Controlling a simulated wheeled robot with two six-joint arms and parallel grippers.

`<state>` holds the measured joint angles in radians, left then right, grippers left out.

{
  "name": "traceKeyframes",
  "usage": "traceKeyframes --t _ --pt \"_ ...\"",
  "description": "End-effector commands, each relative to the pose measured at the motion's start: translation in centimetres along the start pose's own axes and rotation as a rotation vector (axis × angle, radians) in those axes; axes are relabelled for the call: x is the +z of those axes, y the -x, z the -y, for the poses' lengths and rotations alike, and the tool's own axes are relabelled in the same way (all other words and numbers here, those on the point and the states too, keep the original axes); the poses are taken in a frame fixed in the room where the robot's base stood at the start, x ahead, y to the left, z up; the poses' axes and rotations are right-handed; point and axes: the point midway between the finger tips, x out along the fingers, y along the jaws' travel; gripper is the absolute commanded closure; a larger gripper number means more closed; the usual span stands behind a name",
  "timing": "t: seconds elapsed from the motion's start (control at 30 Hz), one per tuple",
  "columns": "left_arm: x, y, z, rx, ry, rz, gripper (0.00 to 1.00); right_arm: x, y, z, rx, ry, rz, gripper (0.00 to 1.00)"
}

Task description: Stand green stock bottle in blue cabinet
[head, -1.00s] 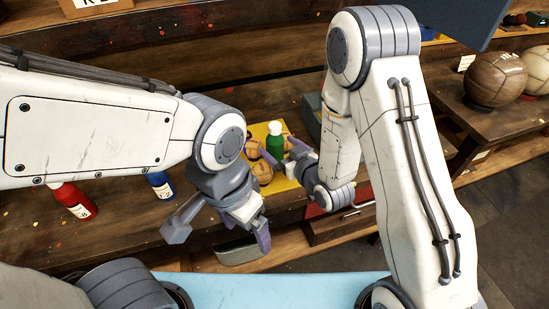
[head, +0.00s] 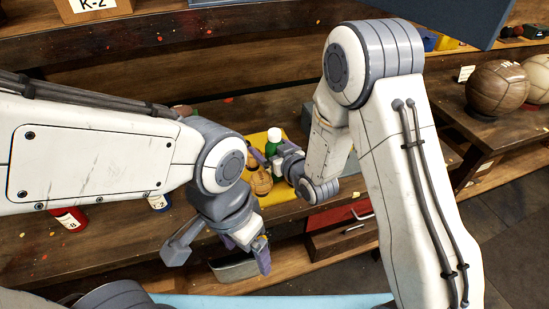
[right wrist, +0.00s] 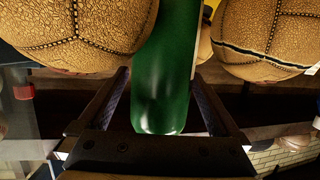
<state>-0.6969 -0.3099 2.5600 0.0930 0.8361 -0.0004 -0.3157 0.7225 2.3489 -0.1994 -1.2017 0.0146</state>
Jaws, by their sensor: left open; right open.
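The green stock bottle (head: 273,147) with a white cap stands among leather balls on the yellow surface, in the middle of the head view. In the right wrist view the green bottle (right wrist: 166,75) lies between my right gripper's two fingers, with gaps at its sides. My right gripper (head: 273,158) is open around the bottle and partly hides its lower part. My left gripper (head: 256,250) is open and empty, lower and nearer than the bottle. A dark blue panel (head: 450,14) shows at the top right; I cannot tell whether it is the blue cabinet.
Leather balls sit close to the bottle, one on each side in the right wrist view (right wrist: 75,32) (right wrist: 268,38). A red drawer (head: 340,217) is below the bench; larger balls (head: 497,86) stand at right.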

Motion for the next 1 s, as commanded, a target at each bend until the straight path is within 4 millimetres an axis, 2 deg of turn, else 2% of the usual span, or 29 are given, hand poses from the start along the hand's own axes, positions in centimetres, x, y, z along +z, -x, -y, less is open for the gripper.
traceKeyframes --t 0.13,0.27,0.3,0.4,0.77,1.0 --pt "0.0 0.0 0.0 0.0 0.0 0.0 0.14 0.0 0.0 0.0 0.0 0.0 0.0 0.01" --pt "0.0 0.0 0.0 0.0 0.0 0.0 0.14 0.0 0.0 0.0 0.0 0.0 0.0 0.51" --pt "0.0 0.0 0.0 0.0 0.0 0.0 0.14 0.0 0.0 0.0 0.0 0.0 0.0 0.66" --pt "0.0 0.0 0.0 0.0 0.0 0.0 0.14 0.0 0.0 0.0 0.0 0.0 0.0 1.0" --pt "0.0 0.0 0.0 0.0 0.0 0.0 0.14 -0.6 0.1 0.0 0.0 0.001 -0.005 1.0" --pt "0.0 -0.1 0.0 0.0 0.0 0.0 0.14 -2.9 0.9 0.0 0.0 0.001 -0.008 1.0"
